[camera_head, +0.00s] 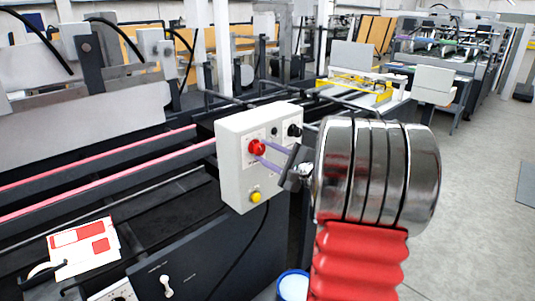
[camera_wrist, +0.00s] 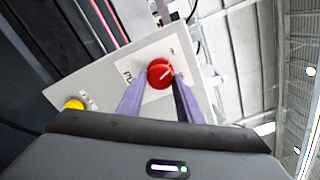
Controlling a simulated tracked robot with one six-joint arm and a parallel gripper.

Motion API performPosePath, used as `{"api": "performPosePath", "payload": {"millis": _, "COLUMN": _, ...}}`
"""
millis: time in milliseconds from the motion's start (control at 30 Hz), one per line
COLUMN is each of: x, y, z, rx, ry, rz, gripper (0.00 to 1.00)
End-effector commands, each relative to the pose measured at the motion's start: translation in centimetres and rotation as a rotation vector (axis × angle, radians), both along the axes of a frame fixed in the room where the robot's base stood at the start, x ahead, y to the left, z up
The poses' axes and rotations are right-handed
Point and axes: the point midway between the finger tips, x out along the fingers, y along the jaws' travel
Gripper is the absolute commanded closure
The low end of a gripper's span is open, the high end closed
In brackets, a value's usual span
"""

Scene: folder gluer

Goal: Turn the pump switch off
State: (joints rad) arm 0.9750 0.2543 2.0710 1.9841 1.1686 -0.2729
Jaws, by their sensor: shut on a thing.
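A red rotary knob (camera_head: 257,146) sits on the front of a white control box (camera_head: 233,173). In the wrist view, the red knob (camera_wrist: 160,72) carries a pale pointer line on its face. The two purple fingers of my gripper (camera_head: 262,151) reach in from the right and are shut on the red knob, one on each side. In the wrist view the fingertips of my gripper (camera_wrist: 160,80) hide the knob's side edges.
The box also has a black knob (camera_head: 294,130) and a yellow button (camera_head: 255,197). A lever switch (camera_head: 167,286) is on the dark panel below. A blue-rimmed bucket (camera_head: 293,285) stands on the floor beneath. Open floor (camera_head: 480,220) lies to the right.

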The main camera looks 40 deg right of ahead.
Motion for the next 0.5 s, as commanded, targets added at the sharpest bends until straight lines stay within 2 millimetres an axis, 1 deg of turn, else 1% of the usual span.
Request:
{"api": "performPosePath", "payload": {"millis": 200, "x": 0.0, "y": 0.16, "z": -0.16, "rx": -0.14, "ry": -0.001, "rz": 0.004, "gripper": 0.9}}
{"api": "performPosePath", "payload": {"millis": 500, "x": 0.0, "y": 0.22, "z": -0.22, "rx": -0.226, "ry": -0.003, "rz": 0.006, "gripper": 0.9}}
